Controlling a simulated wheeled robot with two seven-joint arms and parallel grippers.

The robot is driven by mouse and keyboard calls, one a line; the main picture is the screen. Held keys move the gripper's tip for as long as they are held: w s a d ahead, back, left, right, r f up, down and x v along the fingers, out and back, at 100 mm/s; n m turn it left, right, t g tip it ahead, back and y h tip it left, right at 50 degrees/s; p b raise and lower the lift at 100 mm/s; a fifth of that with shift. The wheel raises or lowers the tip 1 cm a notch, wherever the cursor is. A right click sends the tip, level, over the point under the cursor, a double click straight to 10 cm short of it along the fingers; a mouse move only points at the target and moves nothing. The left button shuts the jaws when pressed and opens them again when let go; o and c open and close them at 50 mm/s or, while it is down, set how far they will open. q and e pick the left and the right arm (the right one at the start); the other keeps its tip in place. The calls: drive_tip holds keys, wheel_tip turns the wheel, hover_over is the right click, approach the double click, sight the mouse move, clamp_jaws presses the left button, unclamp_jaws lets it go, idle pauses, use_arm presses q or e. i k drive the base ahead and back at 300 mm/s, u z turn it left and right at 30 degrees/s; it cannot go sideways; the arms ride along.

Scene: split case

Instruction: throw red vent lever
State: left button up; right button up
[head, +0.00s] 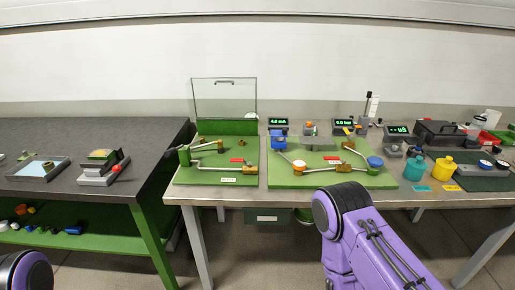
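Two small red levers show in the head view. One red lever (237,160) lies flat over the left green board (215,177), close to a brass fitting. The other red lever (333,158) is over the right green board (325,180), near the middle of its pipework. I cannot tell which is the vent lever, nor its exact setting at this size. Neither gripper shows. Only purple links of my arms are in view, at the lower right and the lower left corner, short of the boards.
A clear raised panel (223,97) stands behind the left board. Several displays, with one gauge box (278,122), line the back. A yellow bottle (445,167) and a teal bottle (414,168) stand right of the boards.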

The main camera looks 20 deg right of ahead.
sight(325, 158)
drive_tip(key=u, duration=0.5)
drive_tip(key=i, duration=0.95)
drive_tip(key=z, duration=1.2)
